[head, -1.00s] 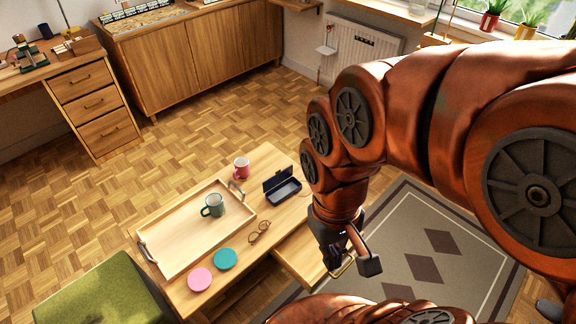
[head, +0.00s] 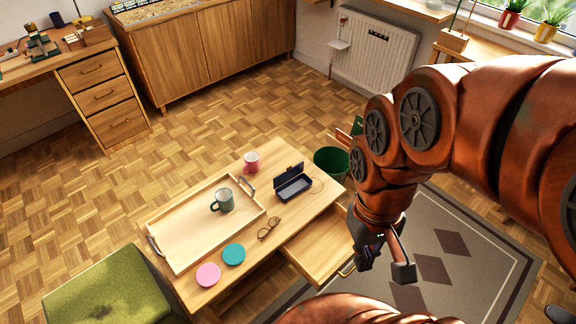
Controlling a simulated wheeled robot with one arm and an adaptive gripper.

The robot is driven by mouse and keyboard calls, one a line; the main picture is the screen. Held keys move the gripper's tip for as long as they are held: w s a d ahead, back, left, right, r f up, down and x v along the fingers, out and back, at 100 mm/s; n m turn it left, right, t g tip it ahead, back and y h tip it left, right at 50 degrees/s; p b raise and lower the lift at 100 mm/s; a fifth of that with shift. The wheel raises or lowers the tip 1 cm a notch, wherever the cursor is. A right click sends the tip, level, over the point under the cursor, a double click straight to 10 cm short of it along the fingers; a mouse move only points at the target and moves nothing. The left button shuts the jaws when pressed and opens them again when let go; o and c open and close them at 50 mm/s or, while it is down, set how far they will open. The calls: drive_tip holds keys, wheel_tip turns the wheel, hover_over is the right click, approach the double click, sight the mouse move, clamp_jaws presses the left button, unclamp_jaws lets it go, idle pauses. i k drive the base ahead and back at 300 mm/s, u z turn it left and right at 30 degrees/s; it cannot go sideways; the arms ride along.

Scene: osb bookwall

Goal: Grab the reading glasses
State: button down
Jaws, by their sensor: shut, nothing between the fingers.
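The reading glasses (head: 269,229) lie on the wooden coffee table (head: 311,203), just right of the tray and above the open drawer. They have thin brown frames. My gripper (head: 384,268) hangs to the right of the table, near the front of the drawer, well apart from the glasses. It is shut and empty. My arm's links come in from the right and hide part of the rug and floor.
A wooden tray (head: 177,256) holds a green mug (head: 222,200). The drawer (head: 318,249) is pulled out. A green bin (head: 331,163) stands behind.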

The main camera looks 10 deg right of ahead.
sight(264, 233)
drive_tip(key=u, duration=3.9)
drive_tip(key=k, duration=1.25)
drive_tip(key=z, duration=1.55)
